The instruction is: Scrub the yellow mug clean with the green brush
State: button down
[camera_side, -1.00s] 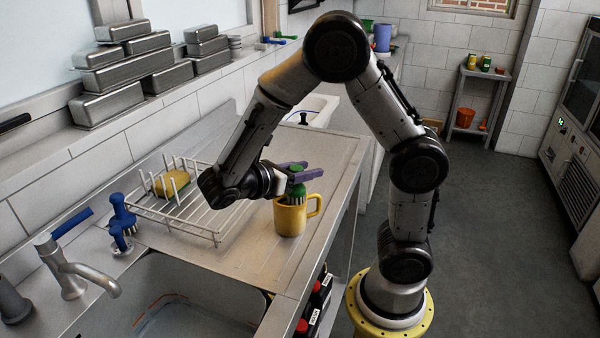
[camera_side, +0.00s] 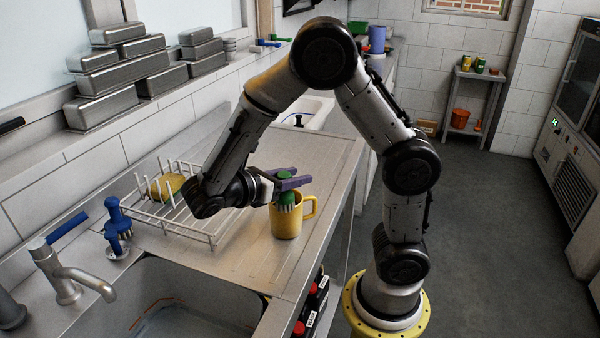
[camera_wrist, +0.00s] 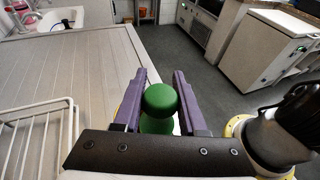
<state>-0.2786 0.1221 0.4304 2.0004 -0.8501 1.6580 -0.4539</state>
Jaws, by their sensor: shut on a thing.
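The yellow mug (camera_side: 286,227) stands upright on the steel drainboard, its handle to the right. My gripper (camera_side: 290,182), with purple fingers, is shut on the green brush (camera_side: 286,198) over the mug. The brush's pale bristles point down at the mug's mouth; how far they reach inside is hard to tell. In the wrist view the brush's round green knob (camera_wrist: 160,100) sits between the purple fingers (camera_wrist: 160,88). The mug is mostly hidden there behind the gripper.
A white wire rack (camera_side: 205,235) holding a yellow-green sponge (camera_side: 166,187) stands left of the mug. The sink (camera_side: 180,300), tap (camera_side: 66,275) and a blue brush (camera_side: 117,222) are at the front left. The drainboard behind the mug is clear.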

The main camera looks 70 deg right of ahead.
jog(key=shift+s+d+r, duration=0.1)
jog(key=shift+s+d, duration=0.15)
jog(key=shift+d, duration=0.4)
jog(key=shift+s+d+f, duration=0.1)
jog(key=shift+s+d, duration=0.2)
jog(key=shift+d, duration=0.35)
jog(key=shift+s+d+r, duration=0.1)
jog(key=shift+s+d, duration=0.15)
jog(key=shift+d, duration=0.4)
jog(key=shift+w+a, duration=0.85)
jog(key=shift+a, duration=1.2)
jog(key=shift+s+d, duration=0.3)
jog(key=shift+d, duration=0.4)
jog(key=shift+s+d, duration=0.25)
jog(key=shift+d, duration=0.4)
jog(key=shift+s+d, duration=0.3)
jog(key=shift+d, duration=0.4)
jog(key=shift+w+a, duration=0.85)
jog(key=shift+a, duration=1.2)
jog(key=shift+s+d, duration=0.3)
jog(key=shift+d, duration=0.4)
jog(key=shift+s+d, duration=0.25)
jog(key=shift+d, duration=0.4)
jog(key=shift+s+d, duration=0.3)
jog(key=shift+d, duration=0.4)
jog(key=shift+r, duration=2.95)
jog(key=shift+r, duration=1.5)
